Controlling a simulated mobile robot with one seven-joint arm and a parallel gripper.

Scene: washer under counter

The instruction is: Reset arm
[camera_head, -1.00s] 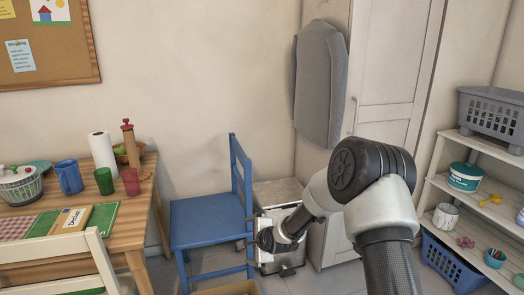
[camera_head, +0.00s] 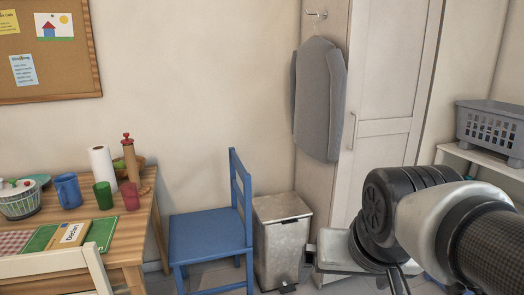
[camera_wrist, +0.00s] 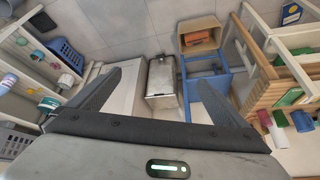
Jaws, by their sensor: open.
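My gripper (camera_wrist: 155,95) shows in the wrist view with its two fingers spread wide apart and nothing between them. It hangs in the air above the floor, facing down. In the head view my arm fills the lower right, and the fingertips are largely hidden or cut off there. The metal pedal bin (camera_head: 282,240) stands on the floor between the blue chair and the tall cupboard, its lid down. It also shows in the wrist view (camera_wrist: 164,84), beyond the fingers and not touched by them.
A blue chair (camera_head: 210,235) stands left of the bin. A wooden table (camera_head: 143,225) with cups and a paper roll is at the left. Shelves with a grey basket (camera_head: 490,130) are at the right.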

